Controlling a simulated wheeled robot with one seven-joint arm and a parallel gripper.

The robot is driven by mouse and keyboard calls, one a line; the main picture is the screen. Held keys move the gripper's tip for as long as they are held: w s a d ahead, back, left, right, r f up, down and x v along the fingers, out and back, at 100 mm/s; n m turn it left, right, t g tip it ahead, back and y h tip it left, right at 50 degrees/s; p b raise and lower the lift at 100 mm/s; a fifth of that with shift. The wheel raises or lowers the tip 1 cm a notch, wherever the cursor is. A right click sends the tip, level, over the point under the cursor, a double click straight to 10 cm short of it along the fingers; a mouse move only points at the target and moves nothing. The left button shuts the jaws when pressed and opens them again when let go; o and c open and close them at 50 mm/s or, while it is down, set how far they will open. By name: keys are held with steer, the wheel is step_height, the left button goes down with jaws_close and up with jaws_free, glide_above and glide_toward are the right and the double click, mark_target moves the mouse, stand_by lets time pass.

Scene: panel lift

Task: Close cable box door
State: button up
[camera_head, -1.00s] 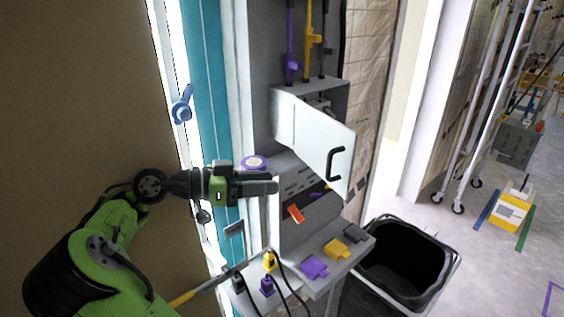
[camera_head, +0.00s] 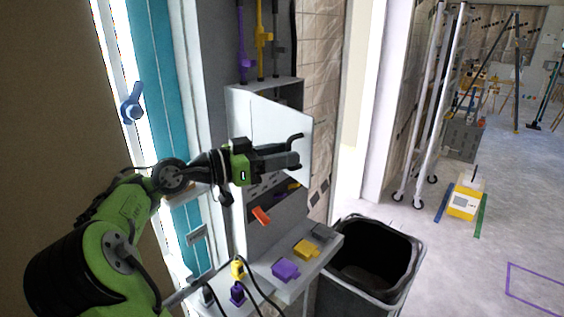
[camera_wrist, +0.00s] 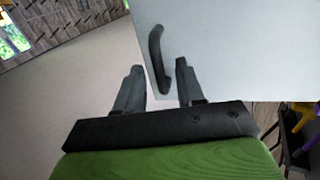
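The cable box door (camera_head: 268,122) is a light grey panel that stands swung open from the grey cable box (camera_head: 265,85) on the wall. Its black handle (camera_wrist: 157,58) is near the free edge; in the head view my gripper overlaps its place. My gripper (camera_head: 298,150) reaches in front of the door at the handle. In the wrist view my gripper (camera_wrist: 158,82) is open, its two fingers apart, with the lower end of the handle between the fingertips. I cannot tell whether the fingers touch the handle.
A shelf below the box holds a purple connector (camera_head: 286,270), a yellow connector (camera_head: 306,249) and a grey one (camera_head: 322,231). An orange lever (camera_head: 261,215) sits above it. A black bin (camera_head: 375,262) stands at the right.

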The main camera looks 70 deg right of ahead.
steer(key=shift+s+d+r, duration=0.1)
steer(key=shift+s, duration=0.05)
jaws_close()
stand_by(0.4)
